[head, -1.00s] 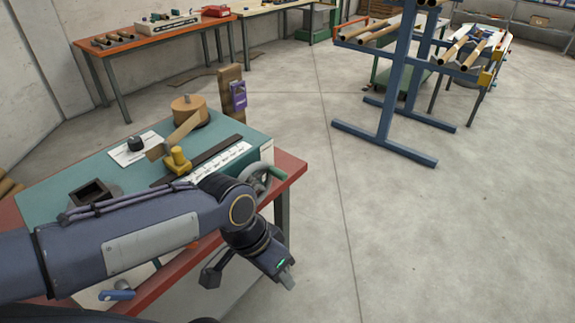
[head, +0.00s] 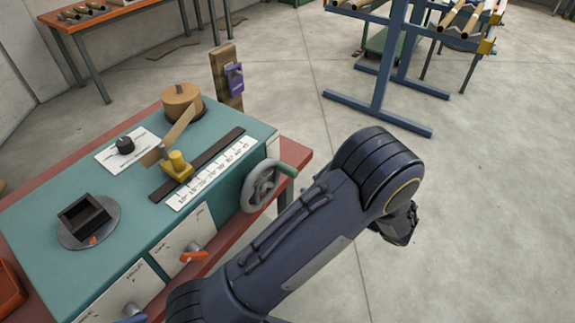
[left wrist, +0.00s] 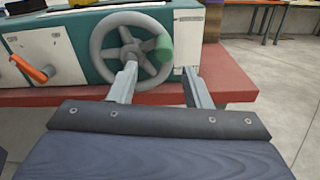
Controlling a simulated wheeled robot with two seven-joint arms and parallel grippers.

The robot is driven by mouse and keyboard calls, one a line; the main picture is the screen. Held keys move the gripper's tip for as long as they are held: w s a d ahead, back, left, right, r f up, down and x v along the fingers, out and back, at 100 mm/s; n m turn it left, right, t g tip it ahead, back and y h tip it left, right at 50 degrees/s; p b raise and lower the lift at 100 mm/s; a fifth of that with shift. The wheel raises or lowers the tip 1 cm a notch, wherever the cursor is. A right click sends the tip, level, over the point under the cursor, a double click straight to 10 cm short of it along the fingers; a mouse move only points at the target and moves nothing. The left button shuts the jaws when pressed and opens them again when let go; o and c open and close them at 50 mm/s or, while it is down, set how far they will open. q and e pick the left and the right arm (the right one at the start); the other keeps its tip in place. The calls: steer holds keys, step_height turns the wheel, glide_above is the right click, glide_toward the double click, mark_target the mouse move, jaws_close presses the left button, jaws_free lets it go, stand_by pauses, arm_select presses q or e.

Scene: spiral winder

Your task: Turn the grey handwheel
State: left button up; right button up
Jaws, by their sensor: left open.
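The grey handwheel (head: 262,187) is on the right side of the green winder machine (head: 140,222), with a green handle (head: 286,170) on its rim. In the left wrist view the handwheel (left wrist: 113,42) is straight ahead, and its green handle (left wrist: 164,48) is at the right of the rim. My left gripper (left wrist: 158,82) is open and empty. Its fingers point at the wheel, one in front of the lower rim and one to the right of it. I cannot tell whether they touch. In the head view the left gripper is mostly hidden behind my arm. My right gripper is not in view.
The winder stands on a red bench (head: 293,152). An orange lever (head: 194,253) is on its front panel. A yellow guide (head: 178,165), a scale strip and a brown roll (head: 182,101) are on top. A blue rack (head: 385,70) stands behind. The floor at right is clear.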

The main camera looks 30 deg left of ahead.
mark_target(297, 175)
arm_select(q)
steer(key=shift+w+a+t, duration=0.3)
steer(key=shift+a, duration=0.05)
steer(key=a, duration=0.3)
steer(key=a+p, duration=0.1)
steer(key=a, duration=0.3)
steer(key=shift+w+p, duration=0.2)
steer(key=shift+p, duration=0.1)
steer(key=shift+d, duration=0.1)
jaws_close()
